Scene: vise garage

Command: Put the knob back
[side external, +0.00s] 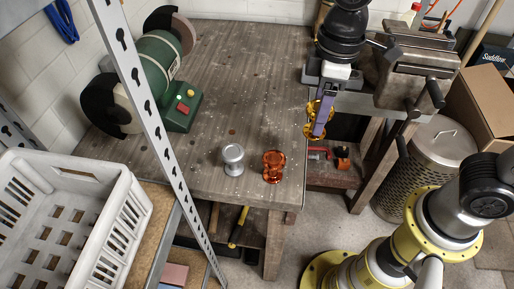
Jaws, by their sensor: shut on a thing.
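My gripper (319,122) points down just past the right edge of the bench, near the vise. Its purple finger covers part of a shiny gold knob (311,108), which it is shut on. The knob hangs in the air, clear of the bench top. A silver knob-like piece (233,157) stands upright near the bench's front edge. A translucent orange knob-like piece (273,167) stands to its right. I cannot tell where the held knob belongs.
The wooden bench (230,85) is mostly clear in the middle. A green bench grinder (165,75) stands at its left. A metal vise (415,70) is at the right. A slotted metal post (145,110) and white crate (70,215) fill the left foreground.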

